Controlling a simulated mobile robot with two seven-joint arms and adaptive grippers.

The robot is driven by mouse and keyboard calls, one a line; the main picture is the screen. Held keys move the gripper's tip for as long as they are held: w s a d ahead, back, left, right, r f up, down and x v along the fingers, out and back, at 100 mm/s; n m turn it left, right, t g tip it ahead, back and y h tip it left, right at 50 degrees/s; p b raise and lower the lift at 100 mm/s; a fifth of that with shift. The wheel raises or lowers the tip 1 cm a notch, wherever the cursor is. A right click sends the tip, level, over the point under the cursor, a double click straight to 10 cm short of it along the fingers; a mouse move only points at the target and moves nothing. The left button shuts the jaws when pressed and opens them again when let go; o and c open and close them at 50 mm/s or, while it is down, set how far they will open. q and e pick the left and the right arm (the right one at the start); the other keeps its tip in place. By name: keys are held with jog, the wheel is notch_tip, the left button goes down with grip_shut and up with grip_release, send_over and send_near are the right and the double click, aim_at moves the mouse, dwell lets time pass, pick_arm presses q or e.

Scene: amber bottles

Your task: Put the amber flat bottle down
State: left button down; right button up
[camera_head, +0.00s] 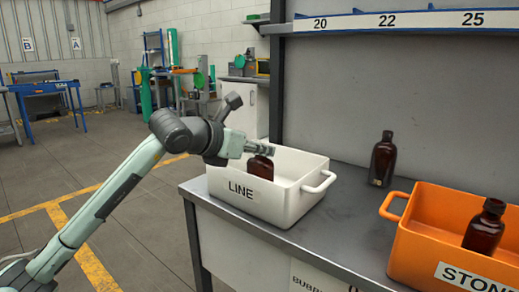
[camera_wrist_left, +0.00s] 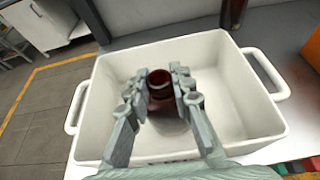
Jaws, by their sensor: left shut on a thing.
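An amber bottle (camera_head: 260,168) is inside the white crate marked LINE (camera_head: 247,203), near its left side, with its lower part hidden by the front wall. My left gripper (camera_head: 262,149) reaches over the crate from the left and is shut on this bottle near its top. In the left wrist view the bottle's round mouth (camera_wrist_left: 160,77) shows between the two fingers (camera_wrist_left: 160,92) of my left gripper, inside the crate walls (camera_wrist_left: 262,112). The bottle looks upright; I cannot tell whether its base touches the crate floor. My right gripper is not in view.
A second amber bottle (camera_head: 383,161) stands on the grey bench (camera_head: 345,222) behind the crates. An orange crate marked STONE (camera_head: 418,243) at the right holds another amber bottle (camera_head: 484,229). A numbered shelf edge (camera_head: 400,20) runs above. The white crate has free floor around the held bottle.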

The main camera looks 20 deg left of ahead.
pick_arm(q)
jog(key=shift+f, duration=0.1)
jog(key=c, duration=1.3)
grip_release()
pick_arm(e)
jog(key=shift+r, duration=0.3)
